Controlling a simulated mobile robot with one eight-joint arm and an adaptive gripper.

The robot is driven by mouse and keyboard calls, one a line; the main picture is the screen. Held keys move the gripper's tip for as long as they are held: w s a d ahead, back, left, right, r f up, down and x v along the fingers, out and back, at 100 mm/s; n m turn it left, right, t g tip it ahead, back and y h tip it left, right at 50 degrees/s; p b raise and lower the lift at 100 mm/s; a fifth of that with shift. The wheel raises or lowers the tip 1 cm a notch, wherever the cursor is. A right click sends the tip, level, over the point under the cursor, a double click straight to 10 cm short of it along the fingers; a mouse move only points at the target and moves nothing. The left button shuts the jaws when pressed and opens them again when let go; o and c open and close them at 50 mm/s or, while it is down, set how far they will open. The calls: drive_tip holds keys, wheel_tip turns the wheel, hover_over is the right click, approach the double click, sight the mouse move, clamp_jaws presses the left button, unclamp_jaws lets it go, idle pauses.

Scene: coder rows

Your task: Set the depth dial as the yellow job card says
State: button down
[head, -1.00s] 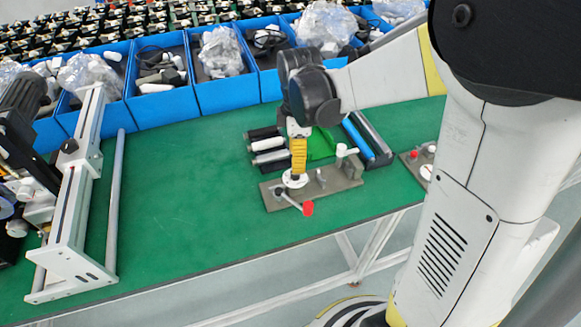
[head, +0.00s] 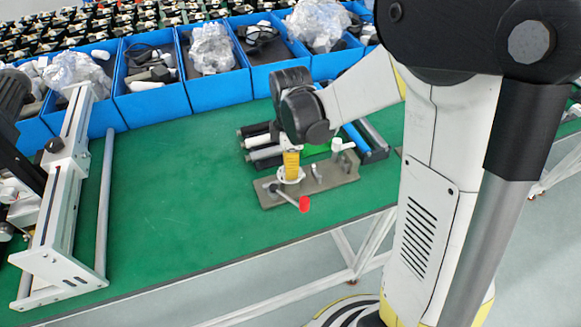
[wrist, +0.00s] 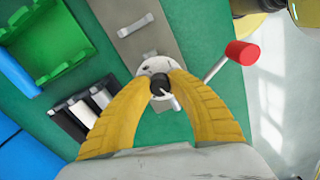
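The dial is a white disc (wrist: 153,66) with a black knob (wrist: 160,84), on a grey metal plate (wrist: 140,42). In the head view the disc (head: 291,175) sits at the left part of the plate (head: 335,180). A lever with a red end (wrist: 241,52) reaches out beside it; the red end also shows in the head view (head: 303,204). My gripper (wrist: 161,80) has yellow fingers at either side of the black knob, their tips seemingly closed against it. Marks on the disc are too small to read. I see no yellow job card.
White and dark rollers (head: 262,148), a green tray (wrist: 45,35) and a blue roller (head: 355,138) lie behind the plate. Blue bins (head: 220,90) line the back. A white frame (head: 60,190) stands at left. The green table (head: 180,200) between is bare.

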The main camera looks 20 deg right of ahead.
drive_tip(key=shift+m, duration=0.6)
drive_tip(key=m, duration=1.2)
drive_tip(key=shift+s+m, duration=0.1)
drive_tip(key=shift+m, duration=0.2)
drive_tip(key=m, duration=0.5)
drive_tip(key=shift+a+m, duration=0.1)
drive_tip(key=shift+m, duration=2.4)
drive_tip(key=c, duration=1.2)
unclamp_jaws()
